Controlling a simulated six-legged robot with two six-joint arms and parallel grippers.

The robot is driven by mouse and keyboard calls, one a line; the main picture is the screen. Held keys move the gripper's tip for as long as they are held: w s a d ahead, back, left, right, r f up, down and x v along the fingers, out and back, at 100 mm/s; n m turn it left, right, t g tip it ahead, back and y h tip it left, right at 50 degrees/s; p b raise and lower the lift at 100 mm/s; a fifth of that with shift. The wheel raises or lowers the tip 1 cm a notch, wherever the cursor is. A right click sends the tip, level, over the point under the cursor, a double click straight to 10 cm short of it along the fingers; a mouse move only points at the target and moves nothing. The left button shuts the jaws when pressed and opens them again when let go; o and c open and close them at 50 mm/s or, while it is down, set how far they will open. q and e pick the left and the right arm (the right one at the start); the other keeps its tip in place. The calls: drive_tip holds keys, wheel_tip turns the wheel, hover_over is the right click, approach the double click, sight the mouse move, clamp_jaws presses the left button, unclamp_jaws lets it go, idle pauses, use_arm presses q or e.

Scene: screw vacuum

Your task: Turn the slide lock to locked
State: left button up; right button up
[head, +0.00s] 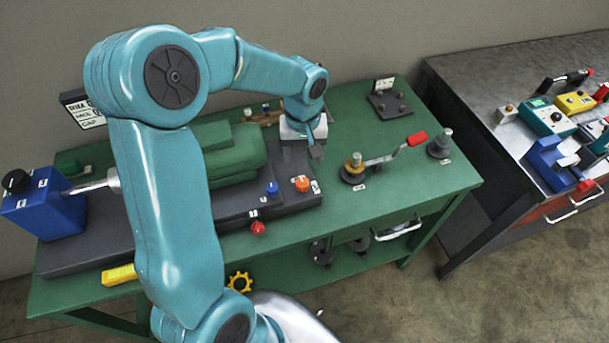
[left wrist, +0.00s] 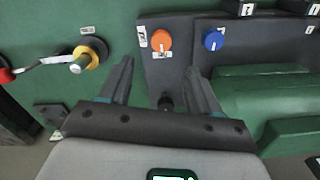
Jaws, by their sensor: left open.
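No readable label tells me which part is the slide lock. An orange knob (head: 302,184) and a blue knob (head: 272,189) stand on the dark base of the green machine (head: 232,160). In the left wrist view the orange knob (left wrist: 161,40) lies beyond my fingertips, and the blue knob (left wrist: 213,40) is to its right. A small black knob (left wrist: 166,103) shows between my fingers, nearer the palm. My left gripper (left wrist: 160,66) is open and empty, pointing down over the base's end. In the head view the left gripper (head: 311,148) is partly hidden by its wrist. My right gripper is out of view.
A crank with a red handle (head: 416,138) stands on the green table (head: 385,185) right of the machine. A red ball knob (head: 257,228) is at the base's front edge. A blue box (head: 45,213) stands at left. A grey bench (head: 490,165) with several devices stands at right.

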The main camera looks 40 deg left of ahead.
sight(302, 182)
use_arm(q)
wheel_tip(302, 182, down, 9)
drive_tip(key=shift+s+r+p, duration=0.1)
drive_tip(key=shift+r+p, duration=0.1)
drive_tip(key=shift+p, duration=0.15)
drive_tip(key=shift+f, duration=0.4)
drive_tip(key=shift+s+f, duration=0.15)
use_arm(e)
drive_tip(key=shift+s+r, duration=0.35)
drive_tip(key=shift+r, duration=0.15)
use_arm(q)
drive_tip(key=c, duration=1.1)
drive_tip(key=shift+o, duration=0.2)
